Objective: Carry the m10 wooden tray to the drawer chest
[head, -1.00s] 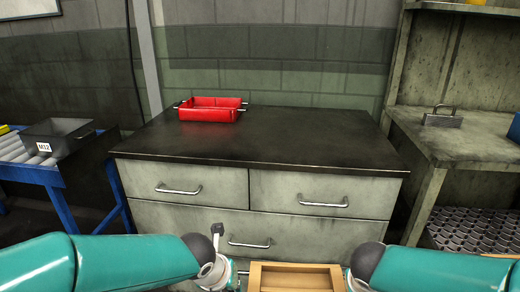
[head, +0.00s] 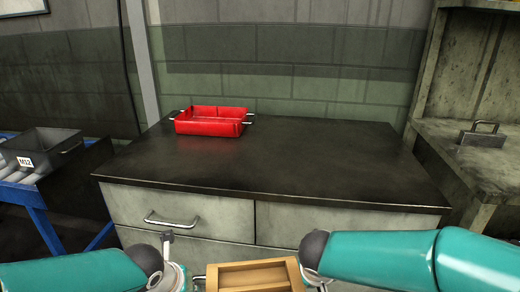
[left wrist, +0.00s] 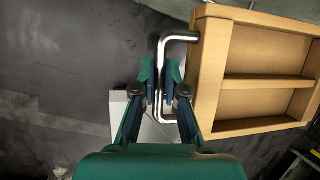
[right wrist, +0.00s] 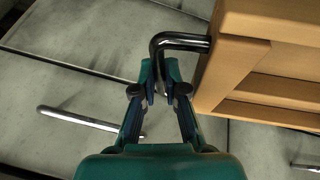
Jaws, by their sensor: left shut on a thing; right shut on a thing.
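The wooden tray (head: 252,275) is held between my two grippers at the bottom of the head view, in front of the drawer chest (head: 186,210). My left gripper (left wrist: 160,85) is shut on the tray's metal handle in the left wrist view, where the tray (left wrist: 262,75) shows a divider and bare compartments. My right gripper (right wrist: 160,85) is shut on the other handle in the right wrist view, beside the tray's end wall (right wrist: 232,70). The chest's dark top (head: 290,165) is behind the tray. No label shows on the tray.
A red tray (head: 210,121) with handles stands at the back left of the chest top; the middle and right of the top are clear. A grey bin marked M12 (head: 45,145) is at the left on a blue-framed roller stand. A concrete bench (head: 480,155) stands at the right.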

